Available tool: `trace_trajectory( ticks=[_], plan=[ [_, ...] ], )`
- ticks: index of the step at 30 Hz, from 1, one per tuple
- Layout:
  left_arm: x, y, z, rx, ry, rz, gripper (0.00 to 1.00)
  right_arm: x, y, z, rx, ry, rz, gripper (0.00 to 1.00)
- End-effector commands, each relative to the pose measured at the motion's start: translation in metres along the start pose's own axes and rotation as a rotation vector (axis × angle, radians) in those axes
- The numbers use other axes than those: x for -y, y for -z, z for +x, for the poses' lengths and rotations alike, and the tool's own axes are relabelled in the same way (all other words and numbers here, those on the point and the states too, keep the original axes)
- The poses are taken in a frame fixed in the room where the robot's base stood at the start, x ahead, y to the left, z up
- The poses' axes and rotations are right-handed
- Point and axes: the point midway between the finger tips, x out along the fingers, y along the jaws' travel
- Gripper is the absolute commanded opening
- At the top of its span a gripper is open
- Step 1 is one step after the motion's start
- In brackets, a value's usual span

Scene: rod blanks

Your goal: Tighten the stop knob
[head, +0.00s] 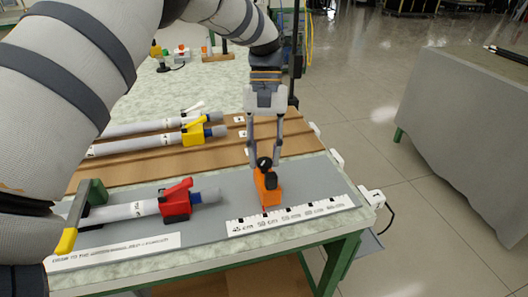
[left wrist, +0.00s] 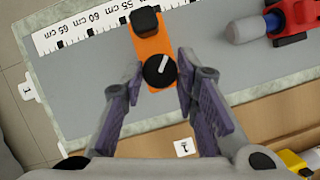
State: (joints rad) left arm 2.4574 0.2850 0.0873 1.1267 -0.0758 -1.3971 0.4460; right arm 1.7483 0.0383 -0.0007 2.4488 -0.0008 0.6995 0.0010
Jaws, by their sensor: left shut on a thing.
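The orange stop block (head: 270,192) stands on the grey mat beside the ruler strip, near the right end of the table. It also shows in the left wrist view (left wrist: 151,46). On it is the black stop knob (head: 264,163), with a white pointer mark visible in the left wrist view (left wrist: 158,72). A second black part sits at the block's other end. My left gripper (head: 264,160) reaches down from above, its two fingers on either side of the knob, shut on it. The knob's threads are hidden. My right gripper is not in view.
A white ruler strip (head: 295,214) lies along the mat's front. A grey rod in a red clamp (head: 176,204) lies left of the block. Behind it are a yellow clamp (head: 193,134) and more rods on brown board. A draped table (head: 470,120) stands right across the floor.

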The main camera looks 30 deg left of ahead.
Motion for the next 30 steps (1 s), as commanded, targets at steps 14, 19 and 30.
trace_trajectory(
  ticks=[14,19,30],
  plan=[
    [-0.004,-0.001,0.001,0.001,0.175,0.415,0.00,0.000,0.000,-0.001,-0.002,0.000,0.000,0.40],
    [-0.004,-0.002,0.001,0.001,0.230,0.549,0.00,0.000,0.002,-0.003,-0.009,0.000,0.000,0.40],
    [-0.006,-0.003,0.002,0.001,0.314,0.755,0.00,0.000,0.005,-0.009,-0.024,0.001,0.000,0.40]
  ],
)
